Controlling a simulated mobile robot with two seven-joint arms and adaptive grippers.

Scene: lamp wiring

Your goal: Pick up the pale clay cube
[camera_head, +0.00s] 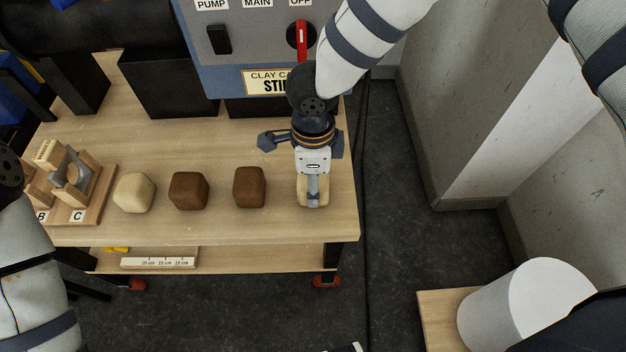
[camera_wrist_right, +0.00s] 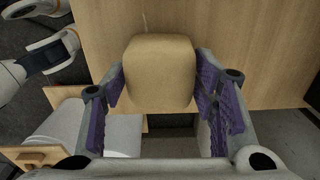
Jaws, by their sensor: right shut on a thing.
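My right gripper (camera_head: 313,185) points down at the right end of the wooden table and is shut on a pale tan clay cube (camera_head: 313,198). In the right wrist view the cube (camera_wrist_right: 159,70) sits between the two purple-padded fingers (camera_wrist_right: 160,85). I cannot tell whether it touches the table. A paler, cream clay cube (camera_head: 134,192) stands at the left of the row. Two brown cubes, one mid-brown (camera_head: 189,190) and one reddish brown (camera_head: 249,187), stand between it and my gripper. My left arm enters at the left edge; its gripper is out of view.
A wooden rack with tags B and C (camera_head: 78,190) stands left of the cubes. A grey-blue machine with switches (camera_head: 235,45) stands behind. The table's front edge (camera_head: 200,235) is close to the cubes.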

